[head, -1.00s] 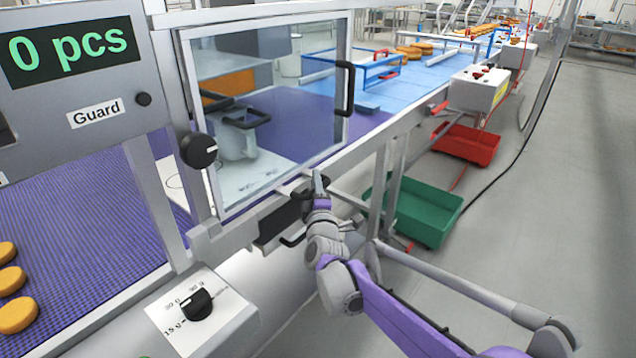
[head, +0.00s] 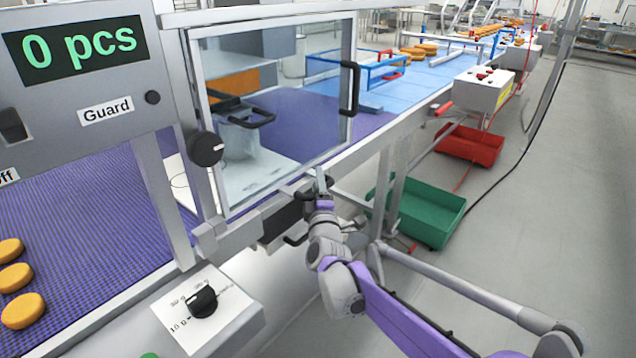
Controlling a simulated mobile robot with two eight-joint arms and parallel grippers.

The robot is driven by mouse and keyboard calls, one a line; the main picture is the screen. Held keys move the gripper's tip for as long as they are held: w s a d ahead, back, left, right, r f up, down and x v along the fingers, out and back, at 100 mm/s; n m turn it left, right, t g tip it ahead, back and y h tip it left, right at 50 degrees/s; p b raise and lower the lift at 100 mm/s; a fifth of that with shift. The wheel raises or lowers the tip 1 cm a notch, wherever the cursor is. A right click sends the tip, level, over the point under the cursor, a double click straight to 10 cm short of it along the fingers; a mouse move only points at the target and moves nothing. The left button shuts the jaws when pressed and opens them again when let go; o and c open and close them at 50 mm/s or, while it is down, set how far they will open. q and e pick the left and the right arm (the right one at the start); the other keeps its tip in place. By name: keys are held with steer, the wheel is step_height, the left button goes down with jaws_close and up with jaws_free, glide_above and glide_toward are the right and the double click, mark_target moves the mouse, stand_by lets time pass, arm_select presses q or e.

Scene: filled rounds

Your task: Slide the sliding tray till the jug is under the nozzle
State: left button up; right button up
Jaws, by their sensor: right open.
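The jug (head: 238,141), pale and see-through with a black handle, stands behind the clear guard door. It stands on a pale flat surface that looks like the sliding tray (head: 250,176), seen through the door. I cannot make out the nozzle. My right gripper (head: 320,180) is open, just outside the door's lower edge, close to dark parts below the frame. I cannot tell whether it touches any of them. My left gripper is not in view.
The guard door has a black handle (head: 349,89). A dial box (head: 207,309) stands at the front. Green (head: 432,216) and red (head: 470,146) crates lie on the floor to the right. Orange rounds (head: 22,311) lie on the purple belt (head: 80,240) at left.

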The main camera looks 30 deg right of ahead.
steer(key=v, duration=1)
steer(key=shift+s+a+p, duration=0.15)
steer(key=shift+s+p, duration=0.15)
steer(key=shift+p, duration=0.1)
steer(key=shift+f, duration=0.1)
